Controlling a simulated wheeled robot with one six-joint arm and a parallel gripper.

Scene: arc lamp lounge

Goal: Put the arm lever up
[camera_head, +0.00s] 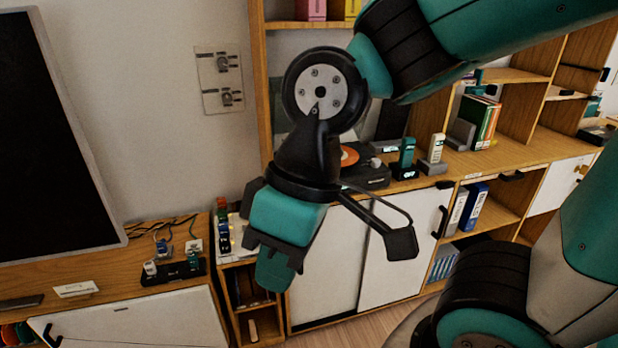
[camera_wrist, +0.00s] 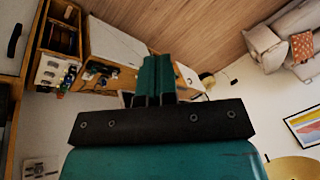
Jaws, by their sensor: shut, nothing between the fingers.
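A dark record player (camera_head: 372,179) with an orange disc centre (camera_head: 349,157) sits on the wooden cabinet top, partly hidden behind my arm. I cannot make out its arm lever. My gripper (camera_head: 274,274) points down in front of the cabinet, apart from the record player and to its lower left in the picture. In the wrist view, the two teal fingers of my gripper (camera_wrist: 156,76) are together with nothing between them. I cannot pick out the record player in the wrist view.
Small devices (camera_head: 407,154) stand right of the record player. White sliding doors (camera_head: 392,262) front the cabinet. A low cabinet with a black charging strip (camera_head: 174,272) and a large dark screen (camera_head: 50,150) are at left. A wall plate (camera_head: 220,80) carries two fittings.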

